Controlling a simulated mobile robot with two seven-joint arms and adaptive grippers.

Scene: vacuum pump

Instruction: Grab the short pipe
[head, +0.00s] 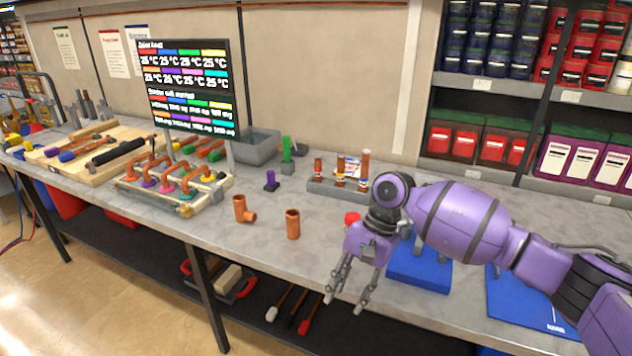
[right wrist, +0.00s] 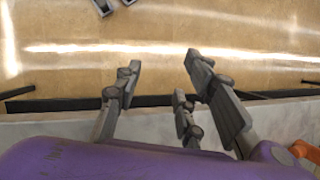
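A short straight copper-coloured pipe (head: 292,224) stands upright near the front edge of the workbench. A copper-coloured pipe piece with a side branch (head: 243,209) stands to its left. My right gripper (head: 346,302) is to the right of the short pipe, in front of the bench edge, fingers pointing down. Its fingers are spread, with nothing between them in the right wrist view (right wrist: 162,78). Orange pipe parts (right wrist: 303,151) show at the lower right of that view; I cannot tell which is which. My left gripper is not seen in the head view.
The workbench (head: 335,245) has clear surface around the short pipe. A grey rack (head: 340,192) with upright pipes stands behind it. A blue block (head: 420,270) lies under my right arm. A pipe assembly (head: 170,190) and a display screen (head: 185,85) are to the left.

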